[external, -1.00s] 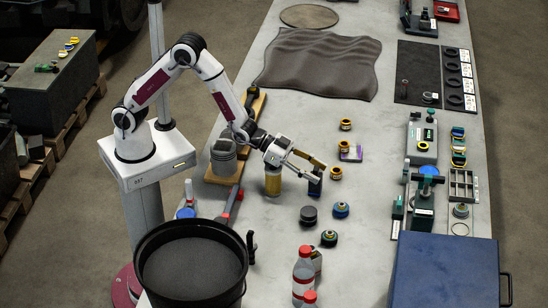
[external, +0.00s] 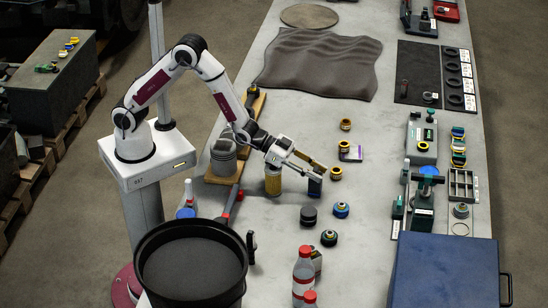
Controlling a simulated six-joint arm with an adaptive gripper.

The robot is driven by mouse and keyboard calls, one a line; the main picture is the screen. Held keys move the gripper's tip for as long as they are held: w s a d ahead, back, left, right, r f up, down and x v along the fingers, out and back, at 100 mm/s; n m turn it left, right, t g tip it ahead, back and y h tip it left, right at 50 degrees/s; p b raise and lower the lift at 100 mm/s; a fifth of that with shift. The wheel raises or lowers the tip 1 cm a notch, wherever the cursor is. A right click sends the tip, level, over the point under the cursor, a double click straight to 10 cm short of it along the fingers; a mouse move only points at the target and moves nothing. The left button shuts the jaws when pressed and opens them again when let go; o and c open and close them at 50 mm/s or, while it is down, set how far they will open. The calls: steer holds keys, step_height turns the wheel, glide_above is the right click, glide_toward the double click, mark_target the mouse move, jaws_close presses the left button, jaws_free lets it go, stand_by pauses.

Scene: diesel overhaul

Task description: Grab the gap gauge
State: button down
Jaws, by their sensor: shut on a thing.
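My gripper (external: 314,174) reaches to the right over the middle of the table, at the end of the white and maroon arm. Its fingers are shut on a small dark blue upright thing (external: 314,189), apparently the gap gauge. The fingers cover its upper part. Its lower end is at or just above the table; I cannot tell which. No other view shows the grip closer.
A yellow can (external: 273,184) stands just left of the fingers, under the wrist. A black puck (external: 308,216) and a blue-topped part (external: 341,210) lie in front.

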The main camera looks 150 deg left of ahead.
steer(key=shift+r, duration=0.2)
steer(key=shift+r, duration=4.9)
